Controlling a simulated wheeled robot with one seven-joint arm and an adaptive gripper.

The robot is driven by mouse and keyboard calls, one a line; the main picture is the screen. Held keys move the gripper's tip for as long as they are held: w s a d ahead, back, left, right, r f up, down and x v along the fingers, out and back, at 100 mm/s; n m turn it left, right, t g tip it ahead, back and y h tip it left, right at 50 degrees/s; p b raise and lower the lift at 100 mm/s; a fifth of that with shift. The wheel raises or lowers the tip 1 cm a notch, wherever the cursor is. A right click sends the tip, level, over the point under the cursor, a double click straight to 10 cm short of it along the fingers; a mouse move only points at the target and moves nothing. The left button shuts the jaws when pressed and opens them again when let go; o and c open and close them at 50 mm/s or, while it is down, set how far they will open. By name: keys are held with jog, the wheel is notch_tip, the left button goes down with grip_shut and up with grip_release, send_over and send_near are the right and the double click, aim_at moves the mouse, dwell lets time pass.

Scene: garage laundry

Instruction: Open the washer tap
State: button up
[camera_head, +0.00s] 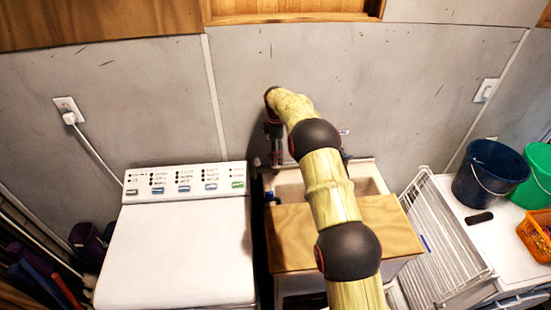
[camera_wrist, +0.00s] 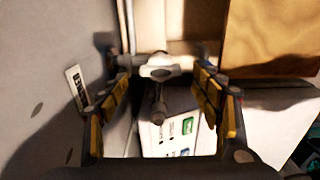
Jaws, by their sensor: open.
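In the wrist view a tap (camera_wrist: 165,70) with a pale grey body and darker ends shows between my fingers. A dark stem-like part (camera_wrist: 158,104) of it points toward the camera. My gripper (camera_wrist: 160,80) is open, with one yellow-padded finger on each side of the tap; no clear contact shows. In the head view my gripper (camera_head: 275,146) points down close to the wall, above the gap between the white washer (camera_head: 180,255) and the sink (camera_head: 369,182). The tap is hard to make out there, and my arm covers part of the sink.
A wooden board (camera_head: 290,240) covers the sink's front. A white drying rack (camera_head: 447,240) stands to its right, beside a dark blue bucket (camera_head: 490,175) and a green one (camera_head: 540,165). The grey wall (camera_head: 160,90) is close behind my gripper. A label (camera_wrist: 76,86) is left of my fingers.

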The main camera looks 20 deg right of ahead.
notch_tip(320, 180, up, 9)
dwell(0.3)
jog(key=shift+f, duration=0.15)
